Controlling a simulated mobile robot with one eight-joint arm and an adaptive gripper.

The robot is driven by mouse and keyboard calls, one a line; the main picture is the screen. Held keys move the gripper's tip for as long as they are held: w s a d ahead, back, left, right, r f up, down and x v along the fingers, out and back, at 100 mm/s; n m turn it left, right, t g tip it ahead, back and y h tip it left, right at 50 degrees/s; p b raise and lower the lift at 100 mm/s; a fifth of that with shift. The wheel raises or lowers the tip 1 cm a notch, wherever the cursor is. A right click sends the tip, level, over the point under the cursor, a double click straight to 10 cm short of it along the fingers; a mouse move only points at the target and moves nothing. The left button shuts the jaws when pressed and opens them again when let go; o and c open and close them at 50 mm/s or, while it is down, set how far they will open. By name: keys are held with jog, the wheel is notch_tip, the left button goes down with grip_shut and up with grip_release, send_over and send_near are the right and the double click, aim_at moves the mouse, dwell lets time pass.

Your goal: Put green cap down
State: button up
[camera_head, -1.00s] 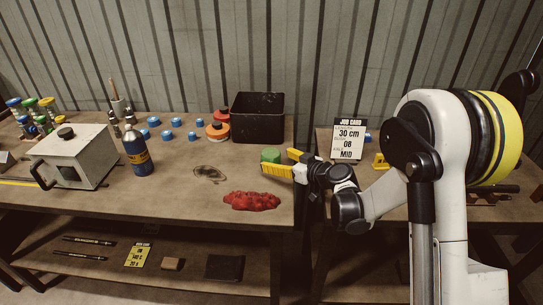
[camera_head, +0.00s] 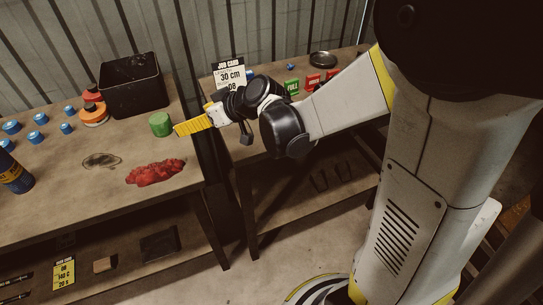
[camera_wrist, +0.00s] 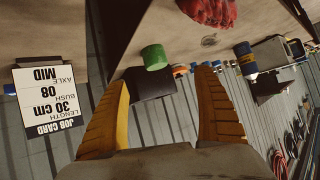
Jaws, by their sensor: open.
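The green cap (camera_head: 160,124) stands on the left table (camera_head: 120,195), close to its right edge and in front of the black bin. My gripper (camera_head: 183,129) is just right of the cap, at the table's right edge. In the wrist view my gripper (camera_wrist: 165,95) has its two yellow fingers spread apart with nothing held between them. The cap (camera_wrist: 154,57) shows there beyond the fingertips, clear of both fingers. In the head view only one yellow finger shows clearly.
A red rag (camera_head: 156,173) lies in front of the cap, beside a dark stain. The black bin (camera_head: 131,88), orange and red discs (camera_head: 93,112) and several blue caps are behind and left. A second table, right across a gap, carries a job card (camera_head: 229,76).

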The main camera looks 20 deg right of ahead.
jog(key=s+d+r+m+g+h, duration=0.1)
jog(key=s+d+m+h, duration=0.2)
jog(key=s+d, duration=0.3)
jog(key=s+d+r+m+h, duration=0.1)
jog(key=s+d+m+h, duration=0.2)
jog(key=s, duration=1.4)
jog(key=d+h, duration=0.1)
jog(key=d, duration=0.1)
jog(key=shift+s+d+r+g, duration=0.25)
jog(key=shift+d+g, duration=0.1)
jog(key=shift+g, duration=0.05)
